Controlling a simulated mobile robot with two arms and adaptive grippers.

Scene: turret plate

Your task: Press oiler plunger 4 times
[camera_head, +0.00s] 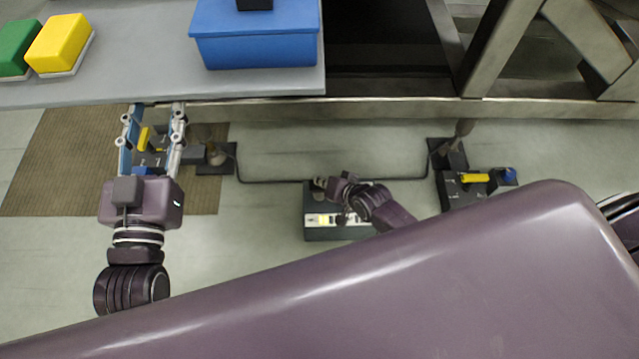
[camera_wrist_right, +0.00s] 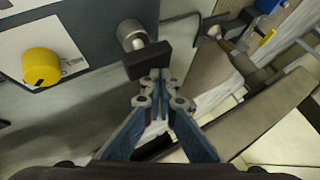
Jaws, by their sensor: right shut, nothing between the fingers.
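The oiler plunger (camera_wrist_right: 147,60) shows in the right wrist view as a black bar-shaped cap on a short metal stem. It sticks out from a dark blue-grey box (camera_wrist_right: 95,25). My right gripper (camera_wrist_right: 162,78) is shut and empty, its fingertips at the cap's lower edge. I cannot tell whether they touch it. In the head view a dark box (camera_head: 340,234) with a light panel stands at lower centre, my right wrist partly covering it. My left gripper (camera_head: 154,112) is open and empty near the tabletop's front edge, far left of that box.
A yellow knob (camera_wrist_right: 41,67) sits on a white panel beside the plunger. Dark pedestal units with yellow parts stand at left and right (camera_head: 474,180), joined by a dark line. A grey tabletop (camera_head: 140,70) holds a blue bin (camera_head: 255,45) and yellow and green blocks.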

